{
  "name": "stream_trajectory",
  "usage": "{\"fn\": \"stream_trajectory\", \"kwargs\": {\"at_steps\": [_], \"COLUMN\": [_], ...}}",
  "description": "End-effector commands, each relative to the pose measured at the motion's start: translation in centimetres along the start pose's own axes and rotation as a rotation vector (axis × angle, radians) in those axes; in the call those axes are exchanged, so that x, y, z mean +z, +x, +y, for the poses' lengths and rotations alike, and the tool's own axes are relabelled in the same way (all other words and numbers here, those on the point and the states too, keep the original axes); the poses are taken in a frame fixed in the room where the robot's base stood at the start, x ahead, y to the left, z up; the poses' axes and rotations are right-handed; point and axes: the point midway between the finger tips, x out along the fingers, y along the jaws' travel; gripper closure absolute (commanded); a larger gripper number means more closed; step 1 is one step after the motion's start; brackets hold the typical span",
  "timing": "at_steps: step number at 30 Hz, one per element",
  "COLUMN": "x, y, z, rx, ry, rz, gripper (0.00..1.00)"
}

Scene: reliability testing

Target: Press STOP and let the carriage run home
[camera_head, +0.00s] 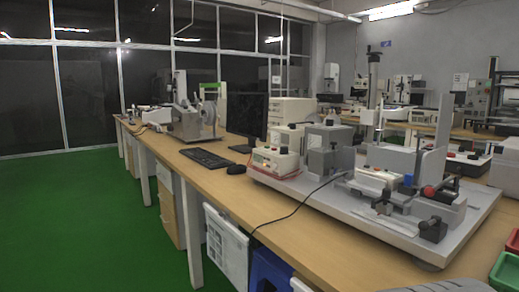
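A grey test machine on a light base plate (370,222) stands on the wooden bench at the right. On it is a low white and grey sliding unit (376,180) that may be the carriage, on a rail. A dark block with a red round part (429,191) sits at the right end of the unit. A small white control box (274,161) with reddish panel parts stands at the plate's left end. Its labels are too small to read, so I cannot tell which part is STOP. My gripper is not in view.
A keyboard (206,157), mouse (236,169) and monitor (246,115) are left of the machine. A black cable (290,213) hangs over the bench edge. Green and red bins (506,270) are at the lower right. The green floor (85,220) at the left is clear.

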Motion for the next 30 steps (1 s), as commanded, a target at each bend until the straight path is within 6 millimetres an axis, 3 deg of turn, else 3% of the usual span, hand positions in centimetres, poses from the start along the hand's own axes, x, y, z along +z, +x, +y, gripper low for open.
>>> {"fn": "stream_trajectory", "kwargs": {"at_steps": [1,10,30], "x": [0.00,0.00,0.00], "y": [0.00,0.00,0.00], "z": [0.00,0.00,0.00], "rx": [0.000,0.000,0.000], "ry": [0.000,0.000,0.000], "rz": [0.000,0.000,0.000], "gripper": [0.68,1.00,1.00]}}
